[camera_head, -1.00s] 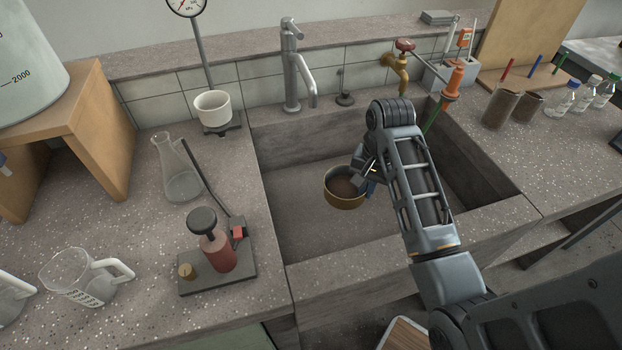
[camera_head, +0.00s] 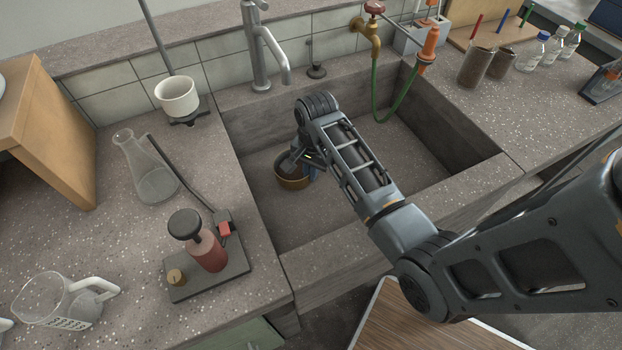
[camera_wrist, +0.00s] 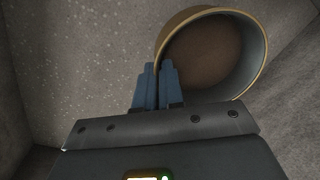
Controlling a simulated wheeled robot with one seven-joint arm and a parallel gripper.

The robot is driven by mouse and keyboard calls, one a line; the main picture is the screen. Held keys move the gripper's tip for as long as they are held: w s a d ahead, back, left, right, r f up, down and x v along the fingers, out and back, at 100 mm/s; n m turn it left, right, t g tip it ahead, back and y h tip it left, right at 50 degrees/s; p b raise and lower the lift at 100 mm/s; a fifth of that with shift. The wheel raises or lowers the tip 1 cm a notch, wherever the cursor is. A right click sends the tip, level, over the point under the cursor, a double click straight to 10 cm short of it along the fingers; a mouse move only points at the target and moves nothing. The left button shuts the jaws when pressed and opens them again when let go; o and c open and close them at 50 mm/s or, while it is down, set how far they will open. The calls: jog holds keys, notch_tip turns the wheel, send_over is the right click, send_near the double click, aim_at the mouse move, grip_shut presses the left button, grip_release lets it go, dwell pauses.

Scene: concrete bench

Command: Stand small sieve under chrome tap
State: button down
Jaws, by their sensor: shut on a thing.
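The small sieve (camera_head: 291,181), a round brass-rimmed pan with a dark brown mesh bottom, is in the sink basin below and in front of the chrome tap (camera_head: 262,55). In the wrist view the sieve (camera_wrist: 215,55) looks upright, its open side facing the camera. My gripper (camera_head: 305,160) reaches down into the basin. In the wrist view my gripper's blue fingers (camera_wrist: 158,85) are shut on the near-left wall of the sieve. I cannot tell whether the sieve touches the sink floor.
The sink (camera_head: 340,190) has high stone walls around the arm; its right side is free. A brass tap (camera_head: 367,32) with a green hose stands at the back right. A conical flask (camera_head: 150,175) and a pump stand (camera_head: 207,250) sit left of the sink.

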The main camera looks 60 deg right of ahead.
jog(key=shift+f, duration=1.95)
jog(key=c, duration=1.3)
grip_release()
jog(key=shift+o, duration=0.2)
notch_tip(320, 180, up, 12)
jog(key=shift+s+p, duration=0.35)
jog(key=shift+p, duration=0.05)
